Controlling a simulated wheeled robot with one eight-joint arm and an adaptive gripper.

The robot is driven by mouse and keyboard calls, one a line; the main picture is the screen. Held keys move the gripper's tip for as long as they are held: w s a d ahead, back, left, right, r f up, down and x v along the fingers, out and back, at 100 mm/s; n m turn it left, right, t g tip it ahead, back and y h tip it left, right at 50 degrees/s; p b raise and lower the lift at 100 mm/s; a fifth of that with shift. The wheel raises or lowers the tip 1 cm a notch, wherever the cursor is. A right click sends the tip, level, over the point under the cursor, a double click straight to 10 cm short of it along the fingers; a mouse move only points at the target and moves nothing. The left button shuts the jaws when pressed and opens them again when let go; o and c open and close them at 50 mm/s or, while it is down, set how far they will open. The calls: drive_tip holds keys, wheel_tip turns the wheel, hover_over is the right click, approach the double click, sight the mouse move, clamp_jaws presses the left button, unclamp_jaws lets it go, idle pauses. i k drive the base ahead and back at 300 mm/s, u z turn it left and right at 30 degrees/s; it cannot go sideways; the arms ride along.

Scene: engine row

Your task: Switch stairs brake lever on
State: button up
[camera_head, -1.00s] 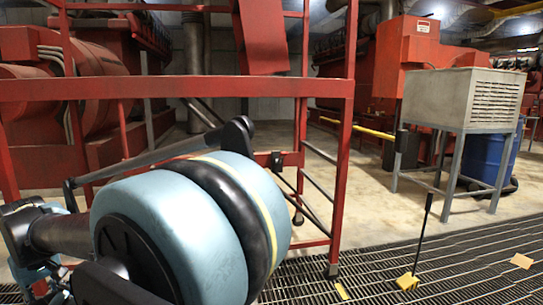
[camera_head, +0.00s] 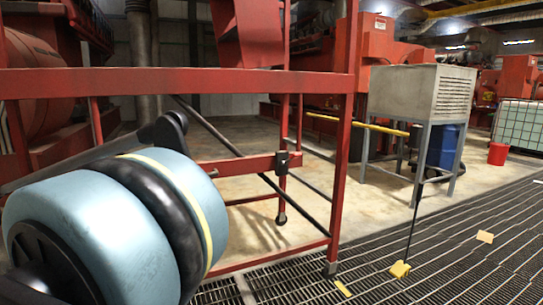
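The red metal frame (camera_head: 190,82), likely the stairs, stands close in front of me. On its lower crossbar is a small black block (camera_head: 282,160). A long dark diagonal rod (camera_head: 220,137) passes behind the frame. My arm's large blue joint fills the lower left and hides part of the frame. My gripper is not in view.
A thin black stick with a yellow foot (camera_head: 400,269) stands on the grated floor to the right. Beyond are a grey box on legs (camera_head: 415,95), a blue barrel (camera_head: 442,147) and a red bucket (camera_head: 498,153). The grating at right is mostly free.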

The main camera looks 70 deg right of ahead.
sight(283, 163)
drive_tip(key=z, duration=0.15)
drive_tip(key=i, duration=0.1)
drive_tip(key=z, duration=3)
drive_tip(key=i, duration=1)
drive_tip(key=u, duration=0.45)
drive_tip(key=k, duration=0.9)
